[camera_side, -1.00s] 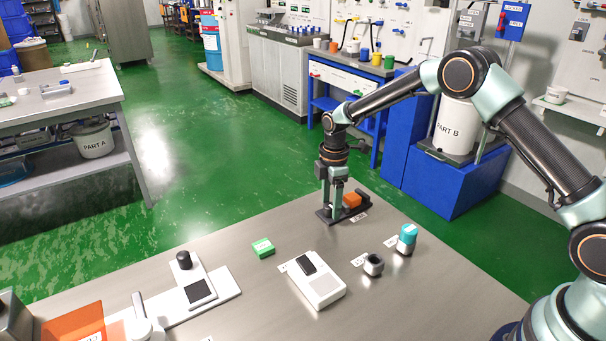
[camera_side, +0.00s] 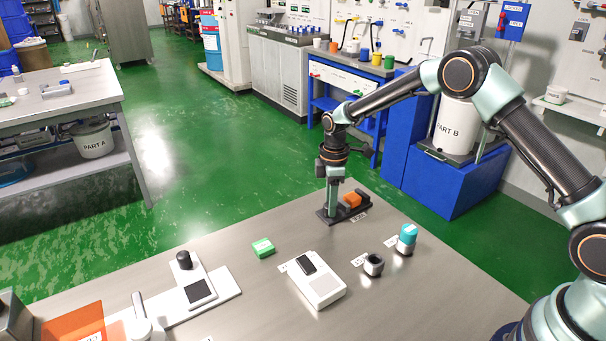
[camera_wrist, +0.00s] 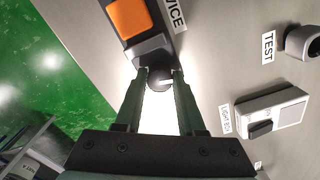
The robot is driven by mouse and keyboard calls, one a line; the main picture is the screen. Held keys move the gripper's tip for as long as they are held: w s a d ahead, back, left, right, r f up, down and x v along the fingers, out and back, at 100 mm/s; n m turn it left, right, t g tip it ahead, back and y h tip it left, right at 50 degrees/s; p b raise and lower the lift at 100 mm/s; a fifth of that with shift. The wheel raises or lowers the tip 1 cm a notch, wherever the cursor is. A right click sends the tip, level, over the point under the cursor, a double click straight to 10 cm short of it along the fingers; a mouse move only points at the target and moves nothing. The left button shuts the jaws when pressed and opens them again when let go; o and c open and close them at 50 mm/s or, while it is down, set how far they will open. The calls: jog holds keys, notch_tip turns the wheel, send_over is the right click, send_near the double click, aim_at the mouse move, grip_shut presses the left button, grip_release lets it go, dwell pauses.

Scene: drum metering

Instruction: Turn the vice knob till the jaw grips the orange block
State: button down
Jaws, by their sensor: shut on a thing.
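The orange block (camera_side: 352,199) sits in the dark vice (camera_side: 327,217) at the far edge of the table. In the wrist view the orange block (camera_wrist: 130,17) lies at the top, with the grey vice jaw (camera_wrist: 150,47) just below it. In the side view my gripper (camera_side: 333,207) hides the knob.
A green block (camera_side: 263,248), a white device with a dark top (camera_side: 318,281), a small grey cup (camera_side: 373,265) and a teal-capped container (camera_side: 407,238) stand nearer on the table. A white stand with a black knob (camera_side: 190,276) is at left. Table between them is clear.

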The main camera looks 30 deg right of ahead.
jog(key=m, duration=0.5)
jog(key=shift+a+m, duration=0.1)
jog(key=shift+m, duration=0.2)
jog(key=m, duration=0.9)
jog(key=shift+a+r, duration=0.1)
jog(key=m, duration=0.4)
jog(key=shift+m, duration=0.4)
jog(key=c, duration=0.5)
grip_release()
